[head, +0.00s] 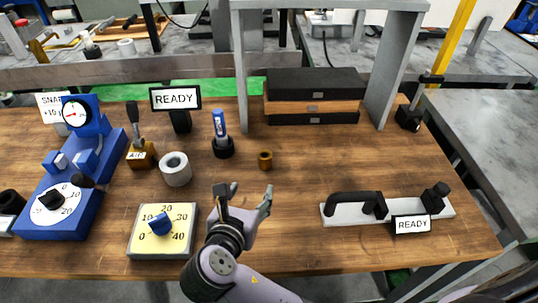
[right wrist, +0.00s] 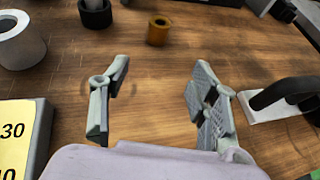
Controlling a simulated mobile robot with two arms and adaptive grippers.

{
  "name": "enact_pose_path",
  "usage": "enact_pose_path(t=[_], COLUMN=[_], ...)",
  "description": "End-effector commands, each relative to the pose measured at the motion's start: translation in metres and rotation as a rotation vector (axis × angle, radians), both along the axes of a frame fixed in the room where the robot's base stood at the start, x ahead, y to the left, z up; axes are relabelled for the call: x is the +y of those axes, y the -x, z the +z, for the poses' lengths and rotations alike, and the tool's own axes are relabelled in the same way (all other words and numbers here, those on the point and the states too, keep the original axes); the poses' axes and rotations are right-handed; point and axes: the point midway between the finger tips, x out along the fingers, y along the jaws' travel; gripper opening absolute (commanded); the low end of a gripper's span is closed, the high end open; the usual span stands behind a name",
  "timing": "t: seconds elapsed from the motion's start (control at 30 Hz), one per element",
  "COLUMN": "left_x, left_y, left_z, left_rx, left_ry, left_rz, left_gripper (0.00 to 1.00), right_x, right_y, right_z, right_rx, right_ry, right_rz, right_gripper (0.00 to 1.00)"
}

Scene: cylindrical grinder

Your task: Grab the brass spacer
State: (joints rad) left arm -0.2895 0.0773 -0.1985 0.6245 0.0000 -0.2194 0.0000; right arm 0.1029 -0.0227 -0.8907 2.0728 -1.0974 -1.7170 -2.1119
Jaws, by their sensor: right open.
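The brass spacer (head: 265,160) is a small golden-brown ring standing on the wooden table near the middle of the head view. It also shows at the top of the right wrist view (right wrist: 158,31), beyond the fingertips. My right gripper (head: 246,192) is open and empty, short of the spacer on its near side and apart from it. In the right wrist view its two fingers (right wrist: 160,85) are spread wide, with bare wood between them. My left gripper is not in view.
A grey ring (head: 175,169) and a black holder with a blue marker (head: 222,148) stand left of the spacer. A dial box (head: 135,240) is at the near left. A white plate with black handle (head: 335,215) lies right. Black cases (head: 314,82) stand behind.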

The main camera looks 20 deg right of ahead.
Motion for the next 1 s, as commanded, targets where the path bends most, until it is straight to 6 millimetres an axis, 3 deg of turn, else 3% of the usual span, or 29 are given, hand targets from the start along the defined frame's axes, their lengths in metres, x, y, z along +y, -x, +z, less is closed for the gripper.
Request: enact_pose_path(t=[0.17,0.47,1.0], left_x=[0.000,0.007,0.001], left_y=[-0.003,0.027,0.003], left_z=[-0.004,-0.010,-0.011], left_rx=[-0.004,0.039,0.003], left_ry=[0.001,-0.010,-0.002], left_rz=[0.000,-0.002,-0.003], left_gripper=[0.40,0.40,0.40], right_x=[-0.008,-0.039,-0.068], right_y=[-0.017,-0.069,-0.121], right_z=[-0.006,-0.031,-0.051], right_rx=[0.000,0.001,0.001], right_ry=[0.043,0.040,0.037], right_rz=[0.013,0.012,0.011], right_gripper=[0.56,0.56,0.56])
